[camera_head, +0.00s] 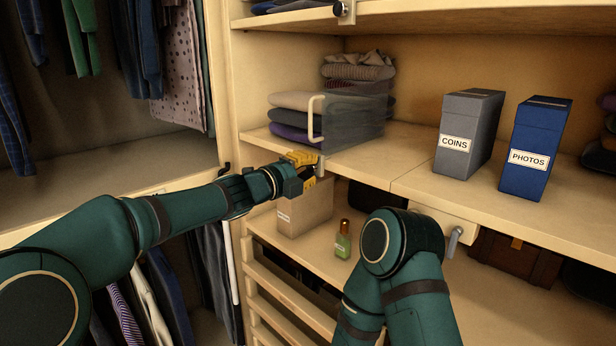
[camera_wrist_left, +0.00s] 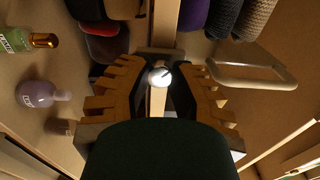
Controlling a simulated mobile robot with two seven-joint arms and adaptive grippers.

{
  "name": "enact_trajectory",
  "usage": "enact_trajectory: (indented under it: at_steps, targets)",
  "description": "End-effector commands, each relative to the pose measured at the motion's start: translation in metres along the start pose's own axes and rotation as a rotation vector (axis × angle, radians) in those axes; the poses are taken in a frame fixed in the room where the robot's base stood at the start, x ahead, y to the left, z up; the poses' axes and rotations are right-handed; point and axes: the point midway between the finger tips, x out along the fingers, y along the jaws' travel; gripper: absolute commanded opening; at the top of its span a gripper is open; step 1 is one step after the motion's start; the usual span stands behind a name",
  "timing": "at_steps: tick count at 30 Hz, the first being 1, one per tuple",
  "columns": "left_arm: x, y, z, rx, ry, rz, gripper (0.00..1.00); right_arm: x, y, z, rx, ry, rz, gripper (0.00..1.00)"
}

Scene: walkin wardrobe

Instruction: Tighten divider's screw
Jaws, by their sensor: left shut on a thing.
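The divider (camera_head: 352,122) is a see-through panel standing on the middle shelf beside folded clothes, with a pale looped handle (camera_head: 312,118) at its front. The loop also shows in the left wrist view (camera_wrist_left: 252,80). The divider's screw (camera_wrist_left: 158,76) has a round, bright slotted head at the shelf's front edge. My left gripper (camera_head: 306,168) is at this edge, below the loop. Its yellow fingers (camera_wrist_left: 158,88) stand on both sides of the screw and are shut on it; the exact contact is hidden. My right gripper is out of view; only its arm shows.
A grey COINS box (camera_head: 466,135) and a blue PHOTOS box (camera_head: 535,150) stand on the shelf at right. Below are a beige box (camera_head: 303,208) and a small green bottle (camera_head: 343,240). Clothes hang at left.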

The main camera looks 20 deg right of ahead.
Motion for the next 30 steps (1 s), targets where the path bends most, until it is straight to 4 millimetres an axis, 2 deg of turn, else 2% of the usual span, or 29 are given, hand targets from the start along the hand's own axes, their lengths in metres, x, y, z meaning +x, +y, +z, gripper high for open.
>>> enact_trajectory:
  at_steps: [18, 30]
  targets:
    - [0.000, 0.001, 0.000, 0.566, -0.002, -0.002, 0.00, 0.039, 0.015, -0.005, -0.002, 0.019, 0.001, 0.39]
    - [0.000, -0.001, 0.000, 0.782, -0.002, -0.001, 0.00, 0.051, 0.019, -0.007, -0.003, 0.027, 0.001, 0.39]
